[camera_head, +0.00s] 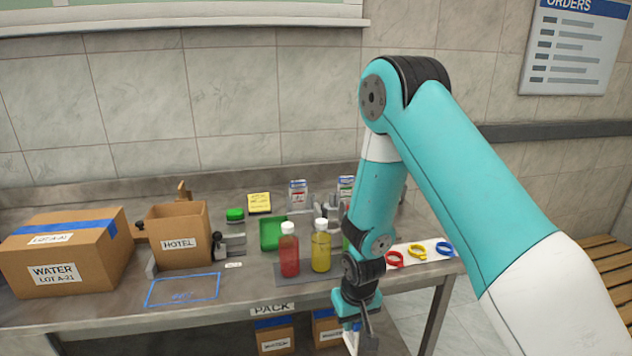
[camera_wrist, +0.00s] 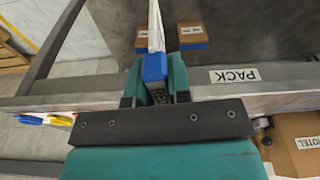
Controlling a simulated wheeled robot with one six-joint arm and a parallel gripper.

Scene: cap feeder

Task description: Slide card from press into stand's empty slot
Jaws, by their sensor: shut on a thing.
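My gripper (camera_head: 352,318) hangs low at the front edge of the workbench and points down. In the wrist view, my gripper (camera_wrist: 154,82) is shut on a narrow card (camera_wrist: 155,66), white at its far end and blue nearer the fingers. The card is seen nearly edge-on, with partly hidden lettering between the fingers. A sliver of the card (camera_head: 351,341) shows below the gripper in the head view. Two upright printed cards or packets (camera_head: 298,193) (camera_head: 346,187) stand at the back of the bench. I cannot clearly make out the press or the stand's empty slot.
Coloured rings (camera_head: 417,252) lie right. A HOTEL box (camera_head: 180,236) and WATER box (camera_head: 62,258) stand left. Boxes (camera_head: 274,336) sit below the bench.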

